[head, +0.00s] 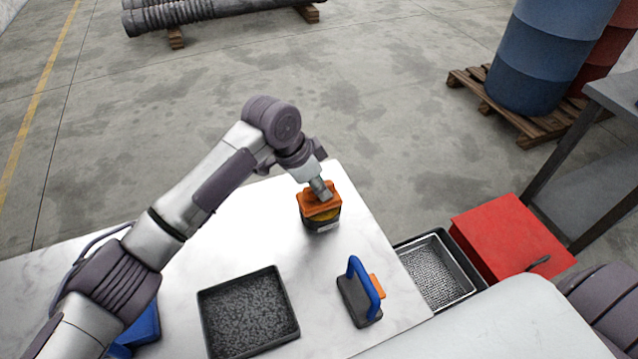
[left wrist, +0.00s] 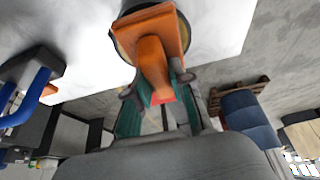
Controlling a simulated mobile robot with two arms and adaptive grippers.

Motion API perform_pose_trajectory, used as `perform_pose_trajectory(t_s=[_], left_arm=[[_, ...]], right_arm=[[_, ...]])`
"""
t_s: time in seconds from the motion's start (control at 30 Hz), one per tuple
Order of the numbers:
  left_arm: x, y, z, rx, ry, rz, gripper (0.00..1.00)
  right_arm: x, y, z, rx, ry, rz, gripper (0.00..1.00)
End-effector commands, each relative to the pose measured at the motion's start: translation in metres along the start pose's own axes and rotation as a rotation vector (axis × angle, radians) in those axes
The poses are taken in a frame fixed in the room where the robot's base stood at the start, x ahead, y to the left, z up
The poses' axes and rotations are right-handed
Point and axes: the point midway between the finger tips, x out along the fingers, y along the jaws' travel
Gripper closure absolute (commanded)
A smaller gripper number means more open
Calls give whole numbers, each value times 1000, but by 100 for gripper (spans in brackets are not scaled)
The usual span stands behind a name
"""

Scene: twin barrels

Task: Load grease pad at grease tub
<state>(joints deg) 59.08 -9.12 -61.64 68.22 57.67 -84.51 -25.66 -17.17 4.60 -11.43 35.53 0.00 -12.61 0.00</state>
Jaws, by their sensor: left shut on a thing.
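The grease pad (head: 312,203) is an orange block with a raised orange handle; the left wrist view shows its handle (left wrist: 153,65) large and close. My left gripper (head: 323,193) is shut on that handle, and its green-padded fingers (left wrist: 158,98) close around it in the left wrist view. The grease tub (head: 323,225), a dark round tub with yellow inside its rim, stands near the far right edge of the white table. The pad is over the tub's mouth; whether it touches the grease is hidden. My right gripper is out of view.
A blue-handled block tool (head: 360,292) stands right of a black tray (head: 292,312) of dark grit. A metal tray (head: 468,291) and a red box (head: 505,238) lie beyond the right edge. A blue item (head: 140,335) is at lower left. The table left of the tub is clear.

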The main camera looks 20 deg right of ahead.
Motion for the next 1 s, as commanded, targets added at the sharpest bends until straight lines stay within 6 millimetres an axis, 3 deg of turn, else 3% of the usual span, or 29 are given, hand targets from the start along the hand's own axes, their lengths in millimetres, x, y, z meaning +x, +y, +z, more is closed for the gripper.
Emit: perform_pose_trajectory(t_s=[1.0], left_arm=[[8,0,3,0,1,0,100]], right_arm=[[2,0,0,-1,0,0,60]])
